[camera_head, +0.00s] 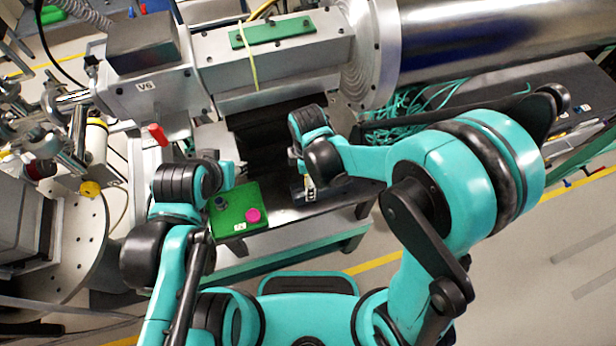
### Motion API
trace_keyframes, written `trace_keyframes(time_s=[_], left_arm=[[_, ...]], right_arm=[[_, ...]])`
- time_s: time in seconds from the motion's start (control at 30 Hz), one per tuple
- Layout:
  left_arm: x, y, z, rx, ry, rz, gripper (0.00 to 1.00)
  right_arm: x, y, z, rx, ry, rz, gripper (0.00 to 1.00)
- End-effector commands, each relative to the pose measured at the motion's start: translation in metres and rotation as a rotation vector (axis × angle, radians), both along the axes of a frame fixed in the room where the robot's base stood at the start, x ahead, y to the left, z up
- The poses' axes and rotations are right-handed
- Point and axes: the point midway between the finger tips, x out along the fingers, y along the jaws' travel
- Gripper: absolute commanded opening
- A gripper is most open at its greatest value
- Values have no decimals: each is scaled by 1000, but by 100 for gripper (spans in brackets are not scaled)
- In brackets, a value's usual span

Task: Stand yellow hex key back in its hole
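A green block (236,221) with a pink round cap (253,215), a dark round fitting and a white label lies on the dark bench below the beam pipe. My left arm's wrist is over the block's left edge; its fingertips are not clearly visible. My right gripper (309,181) points down over the bench, to the right of the block and apart from it. A small pale yellow piece shows at its fingertips; it is too small to tell whether this is the yellow hex key or whether the fingers are closed on it. I cannot make out the key's hole.
A large metal beam pipe (480,40) and a grey box marked V6 (146,86) stand behind the bench. Teal cables (400,125) lie behind my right arm. The bench's front edge (320,208) is close.

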Motion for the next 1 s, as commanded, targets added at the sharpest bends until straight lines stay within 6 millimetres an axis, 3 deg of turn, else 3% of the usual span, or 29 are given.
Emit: trace_keyframes(time_s=[0.37,0.47,0.8,1.0], left_arm=[[0,0,0,0,0,0,40],[0,0,0,0,0,0,40],[0,0,0,0,0,0,40],[0,0,0,0,0,0,40]], right_arm=[[0,0,5,0,0,0,85],[0,0,17,0,0,0,85],[0,0,87,0,0,0,85],[0,0,113,0,0,0,85]])
